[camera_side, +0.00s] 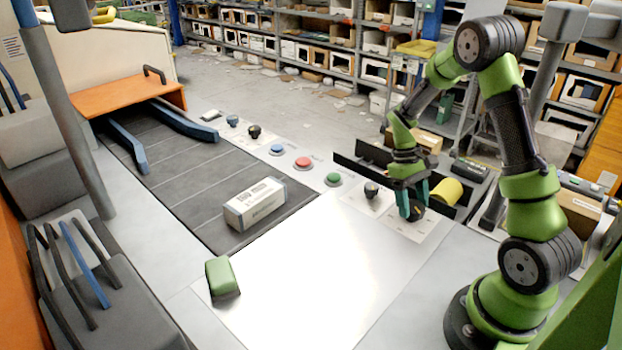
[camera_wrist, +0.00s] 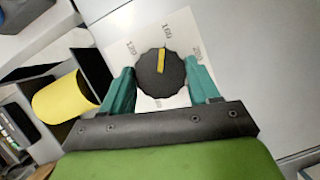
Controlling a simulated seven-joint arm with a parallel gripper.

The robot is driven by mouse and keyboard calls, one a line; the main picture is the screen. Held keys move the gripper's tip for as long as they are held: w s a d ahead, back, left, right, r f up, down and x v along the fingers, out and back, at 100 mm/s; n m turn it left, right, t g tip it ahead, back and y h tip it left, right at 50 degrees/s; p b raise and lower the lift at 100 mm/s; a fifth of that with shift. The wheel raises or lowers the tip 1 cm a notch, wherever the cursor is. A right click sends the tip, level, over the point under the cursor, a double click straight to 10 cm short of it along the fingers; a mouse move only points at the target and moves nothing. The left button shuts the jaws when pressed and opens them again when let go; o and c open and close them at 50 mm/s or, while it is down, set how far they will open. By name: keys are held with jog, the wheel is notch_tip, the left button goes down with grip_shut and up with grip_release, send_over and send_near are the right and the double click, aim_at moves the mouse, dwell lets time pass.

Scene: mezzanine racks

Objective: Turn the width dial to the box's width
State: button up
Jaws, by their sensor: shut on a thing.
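The black dial (camera_wrist: 160,78) is round and notched, with a yellow pointer mark. It sits on a white scale plate (camera_wrist: 127,60) reading 120, 160 and 200; another number is partly hidden. The pointer aims up, close to 160. My gripper (camera_wrist: 162,80) is shut on the dial, with one teal finger on each side. In the side view my gripper (camera_side: 412,203) reaches down onto the dial (camera_side: 418,212) at the right of the panel. The white and grey box (camera_side: 255,204) lies on the dark conveyor (camera_side: 190,180); its printing is too small to read.
Another black knob (camera_side: 371,190) stands just left of my gripper. Green (camera_side: 333,180), red (camera_side: 303,163) and blue (camera_side: 277,150) buttons line the panel. A yellow roll (camera_side: 447,192) sits in a dark holder behind. A green block (camera_side: 222,277) lies front left. The pale front table is clear.

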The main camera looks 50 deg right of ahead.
dwell(0.4)
jog(key=o, duration=1)
jog(key=shift+o, duration=0.2)
jog(key=v, duration=1.7)
